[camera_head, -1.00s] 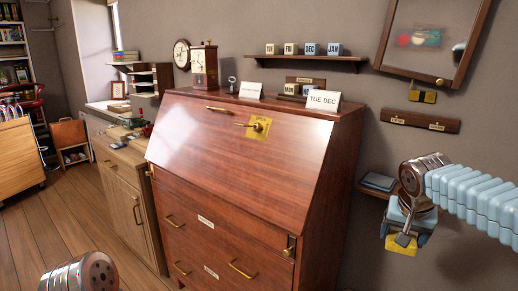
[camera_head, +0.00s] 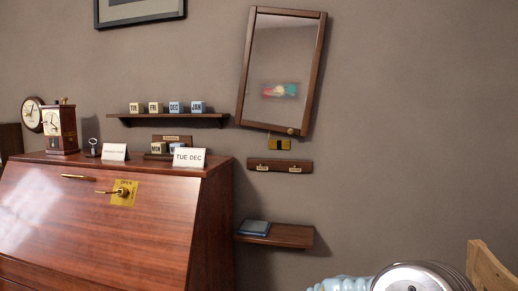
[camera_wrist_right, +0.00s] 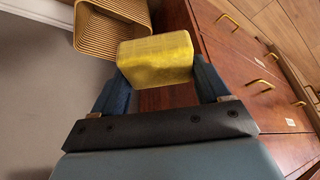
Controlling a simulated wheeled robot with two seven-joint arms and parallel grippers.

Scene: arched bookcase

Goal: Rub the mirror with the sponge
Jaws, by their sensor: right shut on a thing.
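The mirror (camera_head: 278,65) hangs on the wall in a dark wooden frame, tilted in the head view. A blurred red, teal and yellow patch (camera_head: 282,90) shows on its lower glass; I cannot tell whether it is a smear or a reflection. In the right wrist view, my right gripper (camera_wrist_right: 160,78) is shut on a yellow block, the sponge (camera_wrist_right: 155,52), whose sides lie between the two blue fingers. The sponge is not in the head view. Part of my arm shows low in the head view, below the mirror and apart from it. My left gripper is not in view.
A small wall shelf (camera_head: 290,236) with a blue-grey book (camera_head: 254,227) is below the mirror. A hook board (camera_head: 280,166) hangs between them. The slant-front desk (camera_head: 110,220) stands left. The wrist view shows a ribbed tan container (camera_wrist_right: 105,30). The wall right of the mirror is clear.

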